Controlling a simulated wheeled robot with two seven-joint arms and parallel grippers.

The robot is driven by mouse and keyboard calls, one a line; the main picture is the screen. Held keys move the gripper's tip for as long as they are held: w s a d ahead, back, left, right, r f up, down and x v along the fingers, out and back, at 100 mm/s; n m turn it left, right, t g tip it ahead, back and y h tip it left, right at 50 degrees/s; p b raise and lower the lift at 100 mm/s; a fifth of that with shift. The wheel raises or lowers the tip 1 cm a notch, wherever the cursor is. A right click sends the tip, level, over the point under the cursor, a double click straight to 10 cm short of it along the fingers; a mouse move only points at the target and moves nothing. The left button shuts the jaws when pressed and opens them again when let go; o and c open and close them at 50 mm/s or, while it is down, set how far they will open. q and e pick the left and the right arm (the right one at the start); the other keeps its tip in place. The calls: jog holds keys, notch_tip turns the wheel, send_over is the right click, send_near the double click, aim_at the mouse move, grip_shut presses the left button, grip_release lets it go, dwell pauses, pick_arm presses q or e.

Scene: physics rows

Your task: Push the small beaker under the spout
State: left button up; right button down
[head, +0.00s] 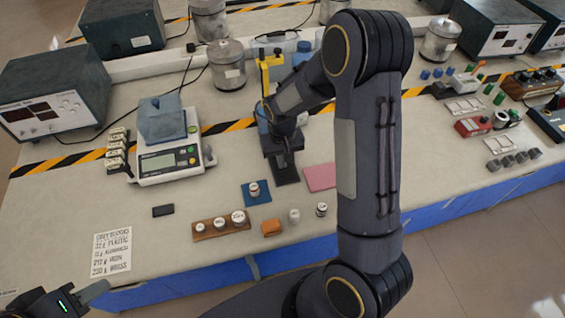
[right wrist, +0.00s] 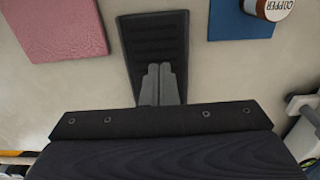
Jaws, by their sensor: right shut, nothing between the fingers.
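A yellow upright stand (head: 266,75) is at the back middle of the bench, partly hidden by my right arm; I cannot make out its spout. A bluish piece (head: 262,118) shows beside my right wrist, too covered to tell whether it is the small beaker. My right gripper (head: 284,150) points down over a black ribbed plate (head: 287,176). In the right wrist view its fingers (right wrist: 160,72) are together and empty above the plate (right wrist: 153,28); contact cannot be told. My left gripper (head: 96,292) is at the lower left, its opening unclear.
A pink mat (head: 320,177) and a blue mat (head: 262,197) with a small jar (head: 254,188) flank the plate. A wooden block with weights (head: 220,227) is in front. A scale (head: 168,160) stands left, metal canisters (head: 226,66) behind. Bench is bare around the dark pad (head: 163,211).

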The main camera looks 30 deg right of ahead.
notch_tip(320, 180, up, 10)
dwell(0.5)
jog(key=shift+s+r, duration=0.1)
jog(key=shift+s, duration=0.1)
